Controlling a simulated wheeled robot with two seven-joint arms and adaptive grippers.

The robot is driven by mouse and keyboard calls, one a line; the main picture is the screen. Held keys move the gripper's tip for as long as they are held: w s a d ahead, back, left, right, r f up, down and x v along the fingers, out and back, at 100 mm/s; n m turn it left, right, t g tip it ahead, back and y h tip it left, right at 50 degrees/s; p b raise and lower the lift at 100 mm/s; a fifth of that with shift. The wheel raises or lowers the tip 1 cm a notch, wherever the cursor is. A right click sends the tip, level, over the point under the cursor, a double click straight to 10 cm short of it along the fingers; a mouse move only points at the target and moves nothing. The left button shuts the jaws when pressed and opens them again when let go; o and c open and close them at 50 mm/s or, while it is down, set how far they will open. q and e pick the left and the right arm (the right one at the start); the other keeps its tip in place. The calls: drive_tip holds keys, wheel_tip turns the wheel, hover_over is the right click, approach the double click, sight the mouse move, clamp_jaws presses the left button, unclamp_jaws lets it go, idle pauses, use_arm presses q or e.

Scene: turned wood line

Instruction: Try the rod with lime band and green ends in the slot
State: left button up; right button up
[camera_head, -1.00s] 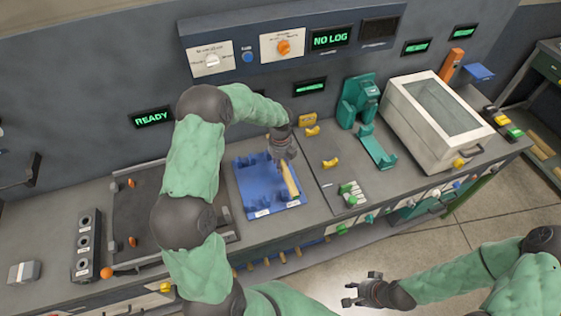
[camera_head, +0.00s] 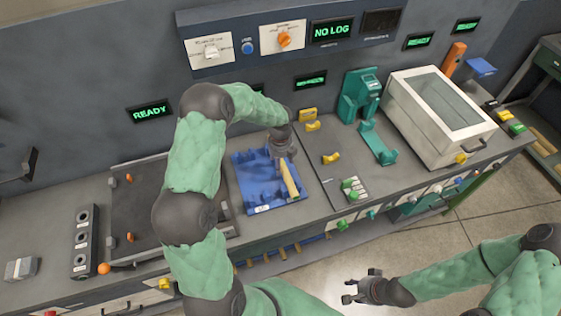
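A pale wooden rod (camera_head: 290,180) lies along the right side of the blue tray (camera_head: 249,197), which has raised cradles. Its bands and end colours are too small to make out, so I cannot tell if it is the lime-banded one. My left gripper (camera_head: 284,156) is over the tray at the rod's far end. The fingers partly hide that end, and whether they are closed on it is not clear. My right gripper (camera_head: 350,293) is open and empty, low in front of the bench. I cannot tell which fixture is the slot.
A dark panel (camera_head: 150,190) with orange knobs lies left of the tray. A black block with round holes (camera_head: 84,240) stands further left. A teal fixture (camera_head: 362,98) and a white lidded box (camera_head: 438,105) stand to the right. Displays read READY and NO LOG.

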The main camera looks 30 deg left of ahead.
use_arm(q)
wheel_tip(320, 180, up, 12)
idle(0.6)
drive_tip(key=shift+f, duration=0.1)
